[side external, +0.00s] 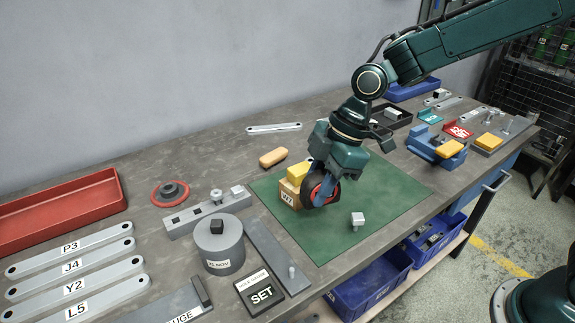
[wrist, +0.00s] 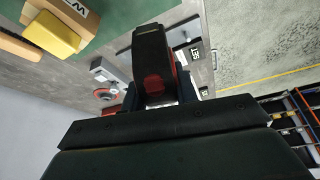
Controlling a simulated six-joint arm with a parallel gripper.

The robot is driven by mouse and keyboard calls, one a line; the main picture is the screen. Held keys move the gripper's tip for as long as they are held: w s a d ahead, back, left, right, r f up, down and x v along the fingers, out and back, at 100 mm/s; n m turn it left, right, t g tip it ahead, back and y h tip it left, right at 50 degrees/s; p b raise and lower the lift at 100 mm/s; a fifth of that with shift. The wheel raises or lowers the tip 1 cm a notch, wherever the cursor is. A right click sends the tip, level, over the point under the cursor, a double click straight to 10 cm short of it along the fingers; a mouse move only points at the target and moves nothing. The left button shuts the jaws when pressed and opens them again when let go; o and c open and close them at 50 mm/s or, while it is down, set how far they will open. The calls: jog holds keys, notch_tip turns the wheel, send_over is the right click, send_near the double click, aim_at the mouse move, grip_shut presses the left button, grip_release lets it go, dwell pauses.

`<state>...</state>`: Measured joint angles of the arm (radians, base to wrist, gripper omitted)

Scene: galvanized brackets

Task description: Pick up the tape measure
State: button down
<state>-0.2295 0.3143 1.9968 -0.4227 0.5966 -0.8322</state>
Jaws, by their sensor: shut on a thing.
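The tape measure (side external: 309,192) is a rounded black body with a red face. My gripper (side external: 324,191) points down over the green mat and is shut on it, with a blue finger across its face. In the wrist view the tape measure (wrist: 152,50) stands between the fingers of my gripper (wrist: 157,95), black with a red patch. It is close beside a cardboard box (side external: 287,194) marked W2 that bears a yellow block (side external: 297,172). I cannot tell whether its lower edge touches the mat.
The green mat (side external: 388,193) has free room to the right, with a small metal block (side external: 357,219) near its front. A grey cylinder (side external: 219,250), a SET box (side external: 260,291) and a long bar (side external: 268,252) lie left. Blue bins (side external: 370,289) hang below the front edge.

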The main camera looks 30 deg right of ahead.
aim_at(319, 175)
notch_tip(319, 175, up, 7)
jog(key=shift+f, duration=0.15)
dwell(0.7)
